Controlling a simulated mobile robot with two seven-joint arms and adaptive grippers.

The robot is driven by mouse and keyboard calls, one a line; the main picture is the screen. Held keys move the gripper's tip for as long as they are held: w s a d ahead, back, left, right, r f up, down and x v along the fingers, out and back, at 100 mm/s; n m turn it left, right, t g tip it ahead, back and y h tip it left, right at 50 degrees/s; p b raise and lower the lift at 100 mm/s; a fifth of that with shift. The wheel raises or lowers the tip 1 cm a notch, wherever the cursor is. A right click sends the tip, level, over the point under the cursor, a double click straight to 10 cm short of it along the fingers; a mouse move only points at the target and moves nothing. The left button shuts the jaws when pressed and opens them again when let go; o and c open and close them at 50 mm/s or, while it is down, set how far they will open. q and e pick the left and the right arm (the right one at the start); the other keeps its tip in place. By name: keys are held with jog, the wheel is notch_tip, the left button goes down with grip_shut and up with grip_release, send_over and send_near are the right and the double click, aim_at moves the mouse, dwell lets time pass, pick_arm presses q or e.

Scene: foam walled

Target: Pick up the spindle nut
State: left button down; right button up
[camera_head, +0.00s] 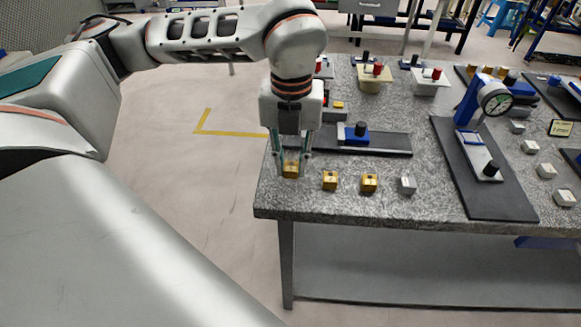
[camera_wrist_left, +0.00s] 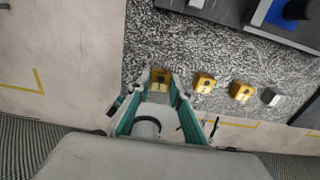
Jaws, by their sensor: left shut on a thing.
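The spindle nut appears to be the small brass-coloured block (camera_head: 291,170) near the left front corner of the table. My left gripper (camera_head: 291,165) points down from above with its fingers on either side of this block and is shut on it. The block also shows between the fingertips in the left wrist view (camera_wrist_left: 160,79). I cannot tell whether it still touches the table top. My right gripper is not in view.
Two similar brass blocks (camera_head: 330,180) (camera_head: 369,183) and a grey block (camera_head: 407,185) stand in a row to the right. A dark plate with a blue fixture (camera_head: 354,134) lies behind them. A dial gauge stand (camera_head: 466,105) is farther right. The table's front edge (camera_head: 400,222) is close.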

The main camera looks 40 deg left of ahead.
aim_at(291, 166)
pick_arm(q)
notch_tip(291, 166, up, 18)
jog(key=p, duration=0.2)
jog(key=shift+p, duration=0.35)
jog(key=shift+f, duration=0.1)
